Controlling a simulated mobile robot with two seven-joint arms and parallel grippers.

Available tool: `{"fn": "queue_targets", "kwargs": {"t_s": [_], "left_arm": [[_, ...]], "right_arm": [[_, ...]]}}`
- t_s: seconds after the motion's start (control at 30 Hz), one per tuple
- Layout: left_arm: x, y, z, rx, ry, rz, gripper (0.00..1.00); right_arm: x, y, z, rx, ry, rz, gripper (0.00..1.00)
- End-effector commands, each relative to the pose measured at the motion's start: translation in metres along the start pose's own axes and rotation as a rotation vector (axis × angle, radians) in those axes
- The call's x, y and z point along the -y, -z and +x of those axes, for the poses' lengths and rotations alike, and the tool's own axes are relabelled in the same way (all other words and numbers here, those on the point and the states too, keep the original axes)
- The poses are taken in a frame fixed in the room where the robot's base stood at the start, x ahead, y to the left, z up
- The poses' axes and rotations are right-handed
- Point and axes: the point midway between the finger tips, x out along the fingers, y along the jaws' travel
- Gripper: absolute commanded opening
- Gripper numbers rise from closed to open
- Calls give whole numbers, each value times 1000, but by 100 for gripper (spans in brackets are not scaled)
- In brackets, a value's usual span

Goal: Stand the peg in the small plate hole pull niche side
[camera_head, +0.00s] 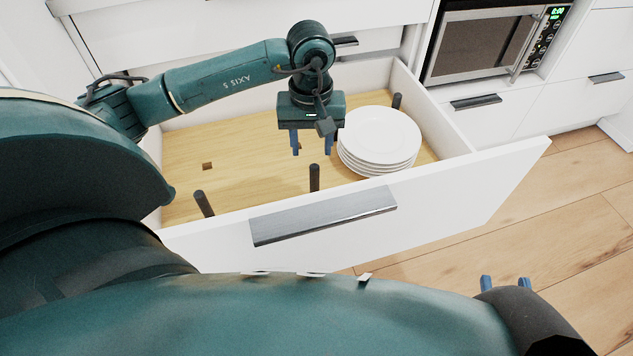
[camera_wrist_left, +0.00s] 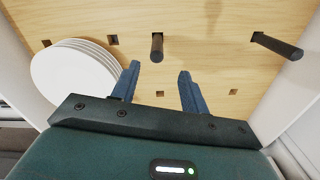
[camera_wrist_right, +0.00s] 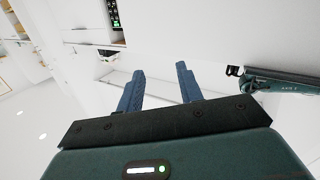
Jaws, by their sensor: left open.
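Three dark pegs stand in the open drawer. One peg (camera_head: 204,203) is at the front left, one peg (camera_head: 314,177) near the front middle, one peg (camera_head: 397,101) behind the plates. A stack of white plates (camera_head: 380,135) sits at the drawer's right. My left gripper (camera_head: 311,143) is open and empty above the drawer floor, left of the plates. In the left wrist view the middle peg (camera_wrist_left: 157,47) is beyond the open fingertips (camera_wrist_left: 158,80), not between them. Square holes show there, one (camera_wrist_left: 160,93) between the fingers. My right gripper (camera_head: 505,283) is open and empty outside the drawer.
The drawer's white front panel (camera_head: 430,205) and side walls enclose the wooden floor (camera_head: 250,150). A bare hole (camera_head: 207,166) lies in the left part. A microwave (camera_head: 485,45) is at the upper right. The wooden room floor at right is clear.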

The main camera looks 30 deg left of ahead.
Motion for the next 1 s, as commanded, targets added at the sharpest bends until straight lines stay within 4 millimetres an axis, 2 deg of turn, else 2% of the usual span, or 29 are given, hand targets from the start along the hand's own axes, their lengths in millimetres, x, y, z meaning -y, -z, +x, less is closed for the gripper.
{"fn": "queue_targets", "kwargs": {"t_s": [0.03,0.1,0.37,0.67,1.0], "left_arm": [[0,-1,14,4,1,0,45],[0,-1,25,3,0,0,45],[-1,0,46,2,-2,0,45],[-5,2,88,4,-2,-1,45],[-5,2,94,1,-2,0,45]], "right_arm": [[1,-2,0,-17,2,-6,36],[2,-2,1,-38,3,-12,36],[4,0,1,-79,7,-26,36],[12,1,0,-171,23,-50,36],[12,3,0,-187,26,-51,36]]}}
